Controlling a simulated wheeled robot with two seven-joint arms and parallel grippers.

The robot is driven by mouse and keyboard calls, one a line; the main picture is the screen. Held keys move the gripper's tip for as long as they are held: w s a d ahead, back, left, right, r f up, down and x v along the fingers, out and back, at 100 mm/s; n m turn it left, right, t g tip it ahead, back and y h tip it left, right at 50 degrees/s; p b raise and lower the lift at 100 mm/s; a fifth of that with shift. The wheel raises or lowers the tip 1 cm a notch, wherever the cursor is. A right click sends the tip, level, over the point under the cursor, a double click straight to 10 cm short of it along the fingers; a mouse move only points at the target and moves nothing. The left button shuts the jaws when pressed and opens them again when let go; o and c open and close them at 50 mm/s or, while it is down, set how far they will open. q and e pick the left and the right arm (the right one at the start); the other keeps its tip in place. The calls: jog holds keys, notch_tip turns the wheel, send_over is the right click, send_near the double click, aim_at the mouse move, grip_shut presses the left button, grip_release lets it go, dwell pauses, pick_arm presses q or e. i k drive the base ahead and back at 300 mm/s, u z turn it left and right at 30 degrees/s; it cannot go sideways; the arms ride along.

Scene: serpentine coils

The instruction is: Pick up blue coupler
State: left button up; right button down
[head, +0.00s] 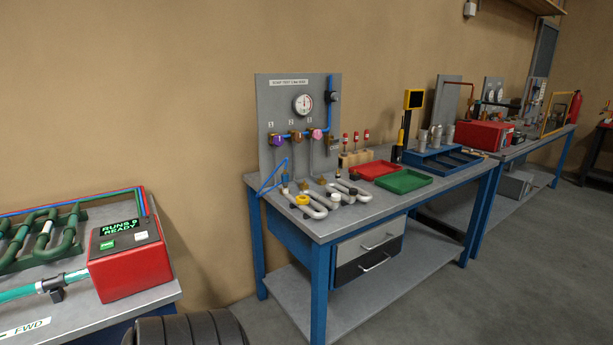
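I cannot make out a separate blue coupler with certainty. A thin blue hose (270,180) hangs at the left of the grey test panel (266,105), and small dark and blue fittings (285,188) stand close by its lower end, too small to tell apart. Neither of my grippers is in view.
A red tray (374,169) and a green tray (405,182) lie on the bench, with a blue rack (470,165) behind. A red control box (128,263) sits on the left table. Tyres (190,330) stand in front.

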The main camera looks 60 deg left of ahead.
aim_at(285, 175)
jog(key=z, duration=0.05)
jog(key=i, duration=2.15)
jog(key=u, duration=0.65)
jog(key=i, duration=1.05)
jog(key=u, duration=1.7)
jog(key=i, duration=0.85)
jog(key=u, duration=0.85)
